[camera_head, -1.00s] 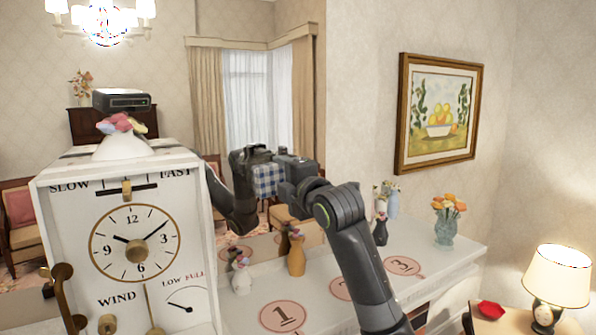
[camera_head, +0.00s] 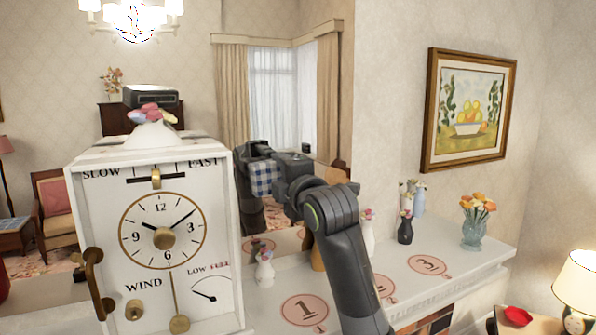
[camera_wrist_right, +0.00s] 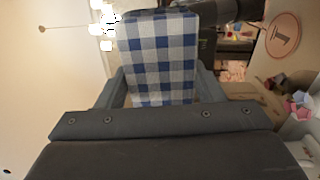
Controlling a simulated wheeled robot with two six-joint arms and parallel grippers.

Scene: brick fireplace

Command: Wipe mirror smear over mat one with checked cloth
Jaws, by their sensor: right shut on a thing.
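My right gripper (camera_head: 275,168) is shut on the blue-and-white checked cloth (camera_head: 262,181) and holds it up in front of the large mirror (camera_head: 232,108). The cloth also fills the upper middle of the right wrist view (camera_wrist_right: 160,60). A dark reflection of my arm shows just left of the cloth; I cannot tell whether cloth and glass touch. Mat one (camera_head: 305,309) is a pink disc marked 1 on the white mantel, below the gripper. I cannot make out the smear. My left gripper is not in view.
A big white clock box (camera_head: 160,200) stands close on the left. Small vases, one white (camera_head: 265,272) and one black (camera_head: 405,230), and a blue glass vase (camera_head: 475,228) stand on the mantel. Mat three (camera_head: 428,265) is clear. A lamp (camera_head: 580,285) is lower right.

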